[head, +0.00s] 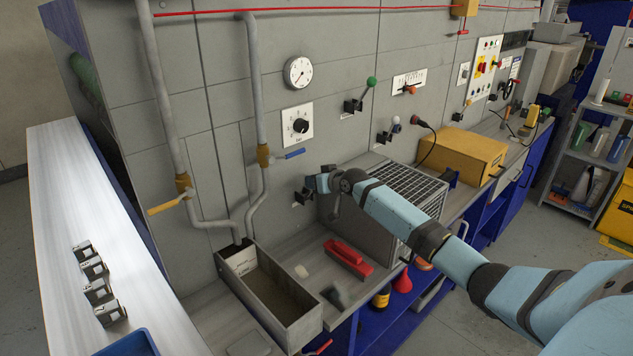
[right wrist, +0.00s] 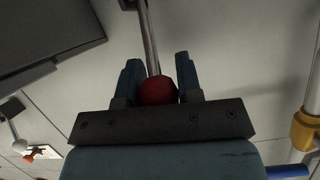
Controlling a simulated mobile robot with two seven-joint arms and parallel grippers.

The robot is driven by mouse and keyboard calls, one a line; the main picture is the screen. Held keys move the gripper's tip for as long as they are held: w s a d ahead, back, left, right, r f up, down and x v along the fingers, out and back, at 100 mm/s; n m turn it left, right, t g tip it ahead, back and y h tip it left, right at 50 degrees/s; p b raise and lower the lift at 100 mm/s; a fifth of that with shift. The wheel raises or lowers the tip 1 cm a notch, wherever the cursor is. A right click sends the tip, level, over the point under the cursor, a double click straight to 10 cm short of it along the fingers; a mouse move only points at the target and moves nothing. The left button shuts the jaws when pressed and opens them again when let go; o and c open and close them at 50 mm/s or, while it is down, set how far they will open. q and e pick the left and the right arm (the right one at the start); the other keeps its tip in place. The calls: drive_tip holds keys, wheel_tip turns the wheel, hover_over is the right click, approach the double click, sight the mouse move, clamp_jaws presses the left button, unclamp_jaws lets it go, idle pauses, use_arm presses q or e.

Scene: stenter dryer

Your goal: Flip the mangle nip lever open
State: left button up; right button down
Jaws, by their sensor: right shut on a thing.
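The lever is seen in the right wrist view as a metal rod (right wrist: 150,40) ending in a red ball knob (right wrist: 158,91). My right gripper (right wrist: 158,80) is shut on the knob, one finger on each side of it. In the head view my right gripper (head: 312,184) is at the grey panel, just above a small dark bracket (head: 302,197). There the gripper and arm hide the knob and most of the lever. My left gripper is in neither view.
Pipes with a yellow-handled valve (head: 168,203) and a blue-handled valve (head: 294,154) stand left. A green-knobbed lever (head: 371,82) and a grey-knobbed lever (head: 396,123) are nearby.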

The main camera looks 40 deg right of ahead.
drive_tip(key=shift+a+f, duration=0.1)
drive_tip(key=c, duration=0.8)
unclamp_jaws()
drive_tip(key=shift+w+f, duration=0.1)
drive_tip(key=b+v, duration=0.1)
drive_tip(key=v, duration=1.3)
drive_tip(key=shift+w+b, duration=0.1)
drive_tip(key=shift+b, duration=0.25)
drive_tip(key=shift+c, duration=0.3)
